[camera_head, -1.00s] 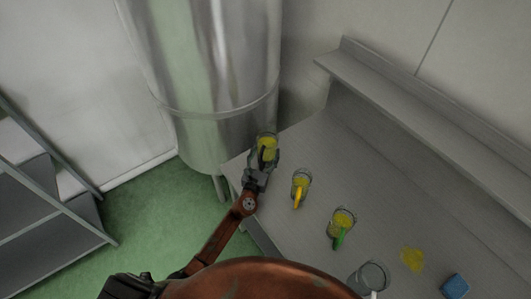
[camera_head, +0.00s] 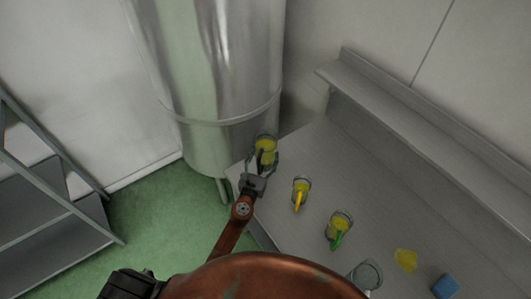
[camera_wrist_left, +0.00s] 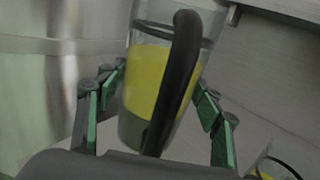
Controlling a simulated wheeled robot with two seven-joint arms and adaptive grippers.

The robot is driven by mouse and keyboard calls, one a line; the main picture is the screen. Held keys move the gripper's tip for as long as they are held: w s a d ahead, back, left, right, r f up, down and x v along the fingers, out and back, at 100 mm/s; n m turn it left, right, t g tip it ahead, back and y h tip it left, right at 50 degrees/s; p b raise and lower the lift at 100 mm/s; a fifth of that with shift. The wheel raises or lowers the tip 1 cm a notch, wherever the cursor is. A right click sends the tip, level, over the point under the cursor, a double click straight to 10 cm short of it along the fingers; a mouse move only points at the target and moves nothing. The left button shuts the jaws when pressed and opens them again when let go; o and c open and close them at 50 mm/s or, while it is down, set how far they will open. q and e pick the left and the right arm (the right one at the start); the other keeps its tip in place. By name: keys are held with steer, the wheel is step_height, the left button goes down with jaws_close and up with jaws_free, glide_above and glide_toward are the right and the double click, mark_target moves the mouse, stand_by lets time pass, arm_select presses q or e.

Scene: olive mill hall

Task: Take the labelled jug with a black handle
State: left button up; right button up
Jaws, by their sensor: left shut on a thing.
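A clear jug (camera_head: 266,143) with yellow liquid and a black handle is at the far left corner of the steel table. In the left wrist view the jug (camera_wrist_left: 146,75) fills the middle, tilted in the picture, with its black handle towards the camera. I cannot make out a label on it. My left gripper (camera_head: 263,159) is shut on this jug, one finger on each side. I cannot tell whether the jug's base touches the table. My right gripper is not in view.
On the table (camera_head: 330,150) stand a jug with an orange handle (camera_head: 301,185), one with a green handle (camera_head: 340,225) and an empty clear vessel (camera_head: 367,274). A yellow patch (camera_head: 405,260) and a blue block (camera_head: 446,287) lie right. A steel tank (camera_head: 215,90) stands close behind.

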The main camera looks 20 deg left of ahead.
mark_target(258, 164)
arm_select(q)
steer(key=shift+s+r+p, duration=0.4)
steer(key=shift+s+r, duration=0.25)
steer(key=shift+s, duration=0.75)
steer(key=shift+s+r+p, duration=0.35)
steer(key=shift+s+r, duration=0.3)
steer(key=shift+s, duration=0.8)
steer(key=shift+s+r+p, duration=0.4)
steer(key=shift+s+r, duration=0.25)
steer(key=shift+s, duration=0.75)
